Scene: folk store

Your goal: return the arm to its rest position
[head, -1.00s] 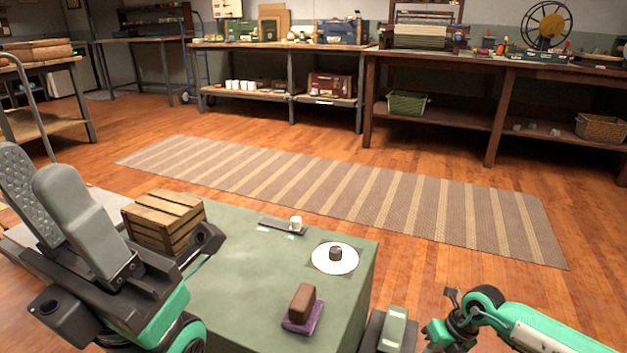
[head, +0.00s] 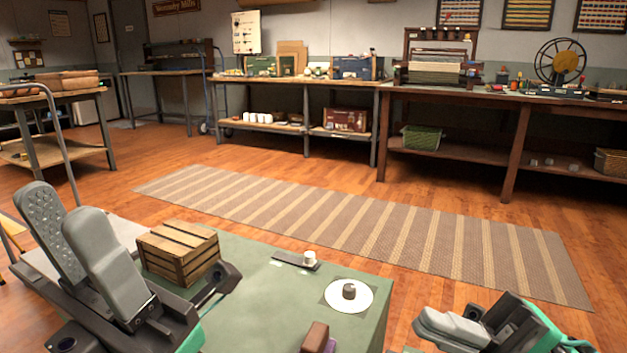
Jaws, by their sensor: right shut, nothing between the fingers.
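My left gripper (head: 78,225) is at the lower left, with its two grey fingers pointing up and apart and nothing between them. The textured inner face of one finger shows. My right gripper (head: 425,325) is at the lower right, its grey fingers together and empty, pointing left. It is beside the right side of the green-covered table (head: 250,255), apart from the things on it. The rest of the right arm is mostly cut off by the bottom edge.
On the table are a wooden crate (head: 178,252) beside my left gripper, a white cup (head: 309,258) on a dark strip, a white disc (head: 362,296) with a dark piece, and a brown block (head: 315,337) cut off below. A striped rug (head: 380,232) and open floor lie beyond.

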